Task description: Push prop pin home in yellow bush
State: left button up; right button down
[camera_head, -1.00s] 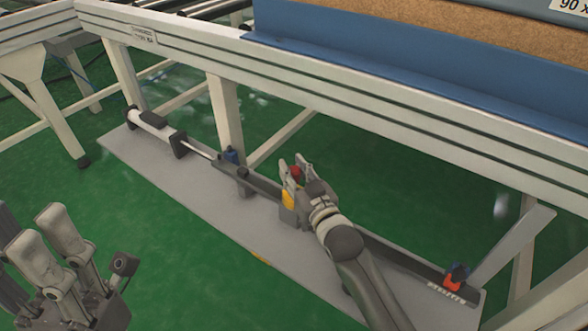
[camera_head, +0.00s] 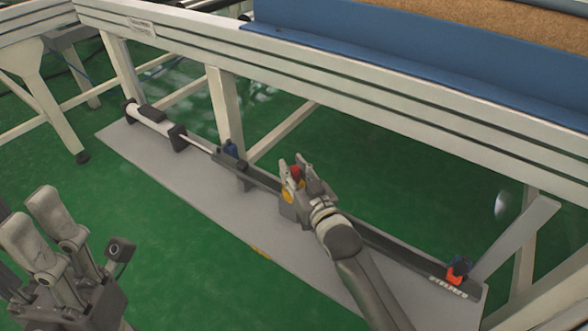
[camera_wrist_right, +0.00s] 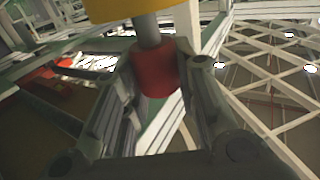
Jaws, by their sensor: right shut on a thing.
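The prop pin has a red head (camera_head: 296,172), which also shows in the right wrist view (camera_wrist_right: 155,74) with a grey shank running up into the yellow bush (camera_wrist_right: 150,8). In the head view the yellow bush (camera_head: 289,192) sits on the dark rail, partly covered by my gripper. My right gripper (camera_head: 296,170) is shut on the pin's red head, one finger on either side. A length of grey shank shows between head and bush. My left gripper (camera_head: 45,220) is at the lower left, away from the rail, with its fingers apart and empty.
The dark rail (camera_head: 390,244) lies on a grey base plate (camera_head: 200,195) beside the white table frame (camera_head: 330,90). A white cylinder (camera_head: 152,120) is at its left end. An orange and blue block (camera_head: 457,271) is at its right end. Green floor (camera_head: 150,240) is clear in front.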

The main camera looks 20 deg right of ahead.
jog(key=shift+f+b, duration=0.55)
jog(key=shift+f, duration=0.5)
jog(key=c, duration=1.1)
grip_release()
jog(key=shift+o, duration=0.2)
jog(key=s+d, duration=0.1)
jog(key=s, duration=1.1)
jog(key=shift+d, duration=0.35)
